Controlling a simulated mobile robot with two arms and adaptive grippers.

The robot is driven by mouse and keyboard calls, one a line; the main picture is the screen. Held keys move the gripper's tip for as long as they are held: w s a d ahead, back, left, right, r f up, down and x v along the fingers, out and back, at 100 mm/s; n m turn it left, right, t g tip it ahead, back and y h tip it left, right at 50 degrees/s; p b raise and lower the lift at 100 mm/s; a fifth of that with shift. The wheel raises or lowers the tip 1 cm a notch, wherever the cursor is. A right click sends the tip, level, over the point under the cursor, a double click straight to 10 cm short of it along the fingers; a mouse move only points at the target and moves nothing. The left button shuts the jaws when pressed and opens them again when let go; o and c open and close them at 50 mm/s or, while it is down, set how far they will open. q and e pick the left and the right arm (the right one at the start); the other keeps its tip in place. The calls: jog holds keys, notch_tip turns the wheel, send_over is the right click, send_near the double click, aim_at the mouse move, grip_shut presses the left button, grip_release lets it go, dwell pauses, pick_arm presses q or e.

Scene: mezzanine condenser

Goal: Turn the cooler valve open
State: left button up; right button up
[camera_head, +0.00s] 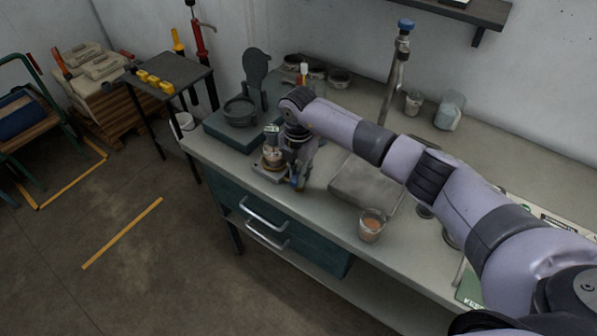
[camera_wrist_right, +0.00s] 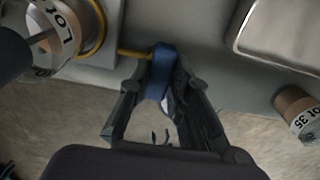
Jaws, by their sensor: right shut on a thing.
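The valve has a blue handle (camera_wrist_right: 160,72) on a thin brass stem (camera_wrist_right: 131,53), beside a small round vessel on a base. In the head view this blue handle (camera_head: 295,182) shows small at the bench's front edge, just right of the vessel (camera_head: 272,158). My right gripper (camera_head: 299,172) reaches down there. In the wrist view its fingers (camera_wrist_right: 163,88) are closed on the blue handle, one on each side. The fingers partly hide the handle, so its exact angle is hard to tell. My left gripper is in neither view.
A labelled jar (camera_wrist_right: 75,22) stands close left of the handle in the wrist view. A metal tray (camera_head: 365,185) and a cup (camera_head: 371,226) lie to the right on the bench. A scale-like device (camera_head: 240,112) stands at the left. Floor before the bench is clear.

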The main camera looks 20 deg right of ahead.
grip_shut()
jog(key=shift+f+n+b, duration=0.1)
jog(key=shift+n+b, duration=0.85)
jog(key=shift+n, duration=0.05)
jog(key=n+b, duration=0.4)
jog(key=n, duration=0.1)
jog(key=shift+w, duration=0.1)
jog(key=n+b, duration=0.4)
jog(key=shift+n, duration=0.3)
jog(key=shift+n+b, duration=1.35)
jog(key=shift+n, duration=0.55)
jog(key=shift+r, duration=0.2)
jog(key=o, duration=0.8)
grip_release()
